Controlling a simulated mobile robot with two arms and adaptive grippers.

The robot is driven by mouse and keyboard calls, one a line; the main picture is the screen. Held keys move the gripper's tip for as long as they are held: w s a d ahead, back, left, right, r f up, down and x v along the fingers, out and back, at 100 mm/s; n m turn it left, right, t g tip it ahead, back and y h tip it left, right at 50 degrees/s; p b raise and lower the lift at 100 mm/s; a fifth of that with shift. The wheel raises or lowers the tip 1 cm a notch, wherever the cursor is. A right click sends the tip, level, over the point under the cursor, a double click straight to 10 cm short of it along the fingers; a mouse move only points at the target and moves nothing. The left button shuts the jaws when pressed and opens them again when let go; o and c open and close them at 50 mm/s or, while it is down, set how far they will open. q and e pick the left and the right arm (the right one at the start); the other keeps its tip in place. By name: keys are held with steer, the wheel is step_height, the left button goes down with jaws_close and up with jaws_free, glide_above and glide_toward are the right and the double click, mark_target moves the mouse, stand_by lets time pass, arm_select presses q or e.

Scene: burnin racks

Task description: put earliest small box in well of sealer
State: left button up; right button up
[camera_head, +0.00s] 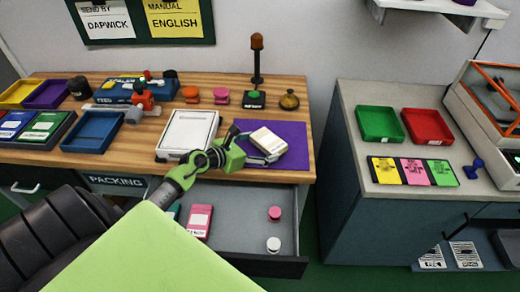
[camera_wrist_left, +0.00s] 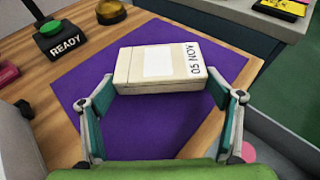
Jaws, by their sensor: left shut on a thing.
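A small cream box (camera_head: 268,140) with a white label is held in my left gripper (camera_head: 258,151), over the purple mat (camera_head: 296,155). In the left wrist view the box (camera_wrist_left: 160,82) lies between the two fingertips, and its end reads "05 NOV". The fingers are shut on its two sides. I cannot tell whether the box touches the mat. No other small cream box shows. A machine with an orange frame and clear panels (camera_head: 493,95) stands at the far right, cut by the edge; I cannot tell if it is the sealer. My right gripper is not in view.
A white tray-like case (camera_head: 188,133) lies left of the mat. A drawer (camera_head: 245,212) stands open below, holding pink and white items. Green (camera_head: 379,123) and red (camera_head: 427,125) trays sit on the right counter. A gap separates the bench and counter. A READY button (camera_wrist_left: 62,42) stands behind the mat.

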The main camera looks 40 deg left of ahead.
arm_select(q)
steer(key=shift+f, duration=0.45)
steer(key=shift+f, duration=0.1)
steer(key=o, duration=0.7)
steer(key=shift+f, duration=0.15)
steer(key=o, duration=0.5)
